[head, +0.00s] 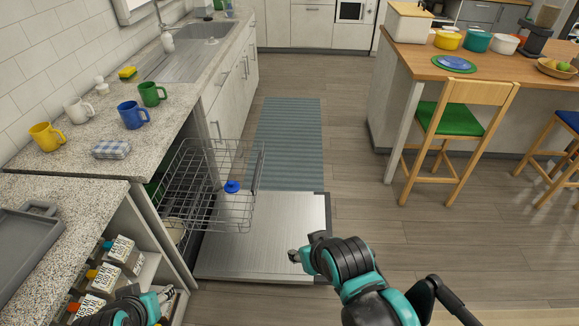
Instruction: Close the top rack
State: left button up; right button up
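The top rack (190,162) is a wire basket pulled out of the dishwasher, over its lowered steel door (290,235). My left gripper (168,293) is low at the left, by the open shelves, apart from the rack. Both grippers appear small, and their finger openings are unclear.
The counter holds a yellow mug (46,137), a blue mug (132,115), a green mug (152,94) and a folded cloth (111,149). Wooden floor to the right is clear up to the chair (455,140).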

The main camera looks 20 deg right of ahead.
aim_at(256, 175)
jog(key=l+z, duration=0.25)
jog(key=i+z, duration=0.3)
jog(key=z, duration=0.2)
jog(key=i+z, duration=0.45)
jog(key=k+j, duration=0.05)
jog(key=k, duration=0.05)
